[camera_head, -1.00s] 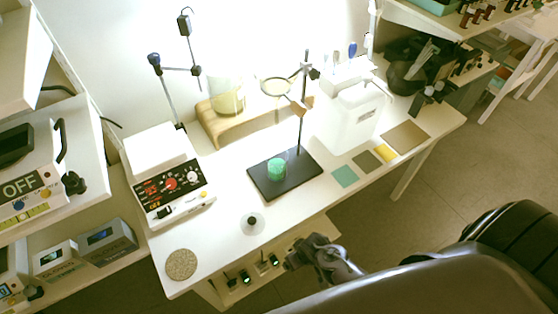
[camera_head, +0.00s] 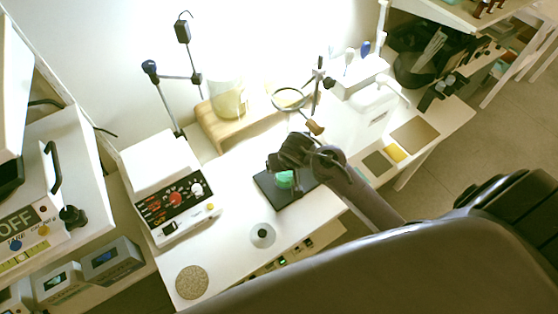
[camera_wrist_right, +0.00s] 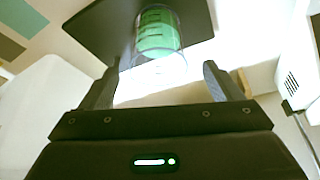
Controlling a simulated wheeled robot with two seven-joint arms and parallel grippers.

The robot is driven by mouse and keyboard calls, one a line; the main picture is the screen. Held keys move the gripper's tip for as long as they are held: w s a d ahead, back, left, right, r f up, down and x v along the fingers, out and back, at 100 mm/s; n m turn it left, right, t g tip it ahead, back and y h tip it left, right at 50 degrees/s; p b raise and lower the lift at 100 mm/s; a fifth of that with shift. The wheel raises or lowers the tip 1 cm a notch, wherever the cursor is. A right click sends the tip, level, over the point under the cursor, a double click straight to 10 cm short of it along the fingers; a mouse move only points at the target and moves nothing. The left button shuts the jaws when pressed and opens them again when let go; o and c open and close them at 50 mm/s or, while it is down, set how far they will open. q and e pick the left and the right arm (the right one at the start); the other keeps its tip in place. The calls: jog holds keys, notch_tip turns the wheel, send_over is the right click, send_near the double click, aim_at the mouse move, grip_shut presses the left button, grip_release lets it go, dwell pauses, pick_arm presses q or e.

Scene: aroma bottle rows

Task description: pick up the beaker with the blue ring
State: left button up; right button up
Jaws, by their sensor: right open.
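A small clear beaker with green contents (camera_head: 285,179) stands on the black stand base (camera_head: 268,187). In the right wrist view the same beaker (camera_wrist_right: 158,35) shows dark marks on its side, and its clear rim points toward my gripper. I cannot make out a blue ring on it. My right gripper (camera_wrist_right: 158,82) is open, with its fingers on either side of the near end of the beaker and a gap at each side. In the head view the right gripper (camera_head: 277,164) is just above and beside the beaker, partly covering the stand base. My left gripper is not in view.
A larger beaker with yellowish contents (camera_head: 229,101) stands on a wooden riser (camera_head: 223,133). The stand's rod and ring (camera_head: 289,99) rise behind my gripper. A control box (camera_head: 172,196) is at left. A small white round item (camera_head: 262,235) and a speckled disc (camera_head: 192,282) lie in front.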

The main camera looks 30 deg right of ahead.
jog(key=p+x, duration=0.1)
jog(key=x, duration=0.3)
jog(key=shift+w+d+f, duration=0.1)
jog(key=shift+w+d, duration=0.15)
jog(key=shift+x, duration=1.15)
jog(key=shift+w+f, duration=0.15)
jog(key=shift+f, duration=0.1)
jog(key=c, duration=0.8)
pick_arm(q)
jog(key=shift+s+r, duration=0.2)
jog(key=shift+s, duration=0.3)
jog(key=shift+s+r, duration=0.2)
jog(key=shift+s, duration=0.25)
pick_arm(e)
jog(key=c, duration=0.4)
